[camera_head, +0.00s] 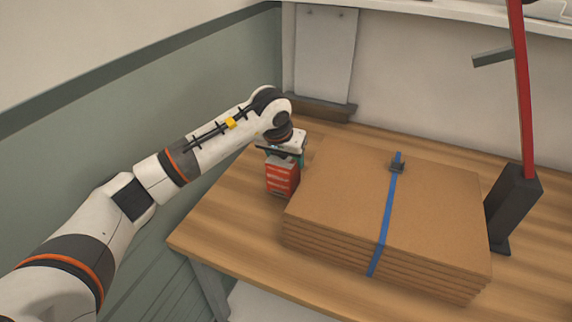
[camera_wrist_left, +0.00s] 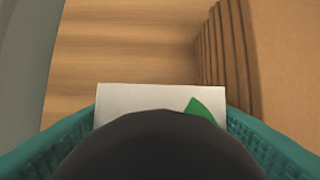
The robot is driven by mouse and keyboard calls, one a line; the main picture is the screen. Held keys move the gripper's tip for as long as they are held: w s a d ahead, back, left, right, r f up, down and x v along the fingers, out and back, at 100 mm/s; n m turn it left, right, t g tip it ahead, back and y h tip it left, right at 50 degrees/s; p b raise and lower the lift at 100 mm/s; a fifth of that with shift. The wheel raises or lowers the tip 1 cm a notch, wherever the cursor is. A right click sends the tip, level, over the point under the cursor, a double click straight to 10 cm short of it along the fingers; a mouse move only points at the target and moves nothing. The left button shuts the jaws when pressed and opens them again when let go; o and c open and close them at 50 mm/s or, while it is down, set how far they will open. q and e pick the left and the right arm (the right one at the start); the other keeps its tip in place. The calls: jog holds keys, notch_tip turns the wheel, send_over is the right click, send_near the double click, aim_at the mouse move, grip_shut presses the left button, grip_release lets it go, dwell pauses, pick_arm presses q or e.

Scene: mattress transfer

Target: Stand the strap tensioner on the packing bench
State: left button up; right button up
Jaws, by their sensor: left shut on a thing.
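My left gripper (camera_head: 287,155) is at the far left part of the wooden packing bench (camera_head: 225,222), pointing down. It is shut on a red box (camera_head: 283,180) with pale markings. In the left wrist view the box's white top (camera_wrist_left: 118,102) with a green patch shows between the teal fingers, partly hidden by a dark rounded shape. The box is upright at the bench top; I cannot tell whether it touches. A dark tool with a long red lever, which looks like the strap tensioner (camera_head: 513,203), stands upright at the bench's right. My right gripper is not in view.
A stack of flat brown cardboard (camera_head: 345,195) with a blue strap (camera_head: 388,215) and dark buckle fills the bench's middle, just right of the box. A grey panel (camera_head: 325,55) stands behind. Bare wood lies along the bench's left front.

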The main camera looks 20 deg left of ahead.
pick_arm(q)
jog(key=shift+f, duration=1.2)
jog(key=shift+f, duration=0.1)
jog(key=o, duration=1.3)
jog(key=shift+f, duration=0.15)
jog(key=shift+r, duration=0.35)
jog(key=v, duration=1.1)
jog(key=shift+s+r+b, duration=0.2)
jog(key=shift+r+b, duration=0.1)
jog(key=shift+r, duration=0.05)
